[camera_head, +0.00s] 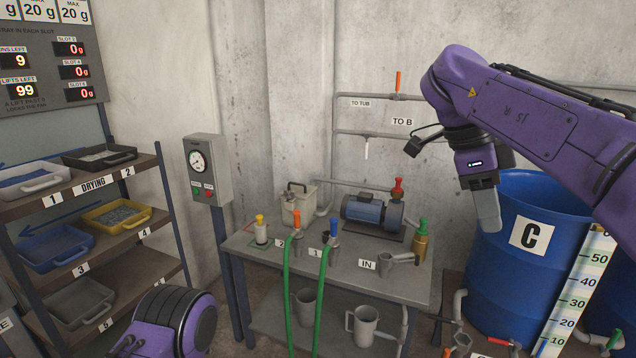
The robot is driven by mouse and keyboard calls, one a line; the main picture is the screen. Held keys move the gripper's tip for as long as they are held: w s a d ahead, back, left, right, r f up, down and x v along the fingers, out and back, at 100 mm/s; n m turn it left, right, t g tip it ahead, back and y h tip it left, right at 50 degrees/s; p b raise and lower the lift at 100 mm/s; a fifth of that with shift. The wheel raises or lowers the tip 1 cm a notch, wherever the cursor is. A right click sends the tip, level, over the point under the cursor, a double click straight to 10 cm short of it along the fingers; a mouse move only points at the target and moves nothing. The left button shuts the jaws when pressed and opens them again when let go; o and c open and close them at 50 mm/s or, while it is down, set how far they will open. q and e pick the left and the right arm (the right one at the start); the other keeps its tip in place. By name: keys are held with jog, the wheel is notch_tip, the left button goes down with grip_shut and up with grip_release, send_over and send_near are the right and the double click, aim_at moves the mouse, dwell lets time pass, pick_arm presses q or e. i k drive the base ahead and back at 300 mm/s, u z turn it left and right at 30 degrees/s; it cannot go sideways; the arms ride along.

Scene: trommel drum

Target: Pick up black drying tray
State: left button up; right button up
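The black drying tray (122,157) sits on the top shelf of the rack at the left, by the number 2. It holds some pale grey material. My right gripper (488,212) hangs pointing down in front of the blue barrel C, far to the right of the tray. Its fingers show edge-on as one grey block, so I cannot tell whether they are apart. Part of my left arm shows at the bottom left, below and to the right of the tray; its gripper is not visible.
The drying rack (155,215) also holds a light grey tray (50,182), a blue tray (50,262), a yellow tray (132,222) and a grey tray (90,318). A gauge box (208,175) on a post stands right of the rack. A metal table (400,285) carries hoses and a pump.

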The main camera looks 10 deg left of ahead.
aim_at(95, 158)
jog(key=u, duration=0.15)
jog(key=i, duration=1.6)
jog(key=u, duration=0.8)
jog(key=i, duration=0.85)
jog(key=u, duration=1.6)
jog(key=i, duration=0.75)
jog(key=u, duration=0.6)
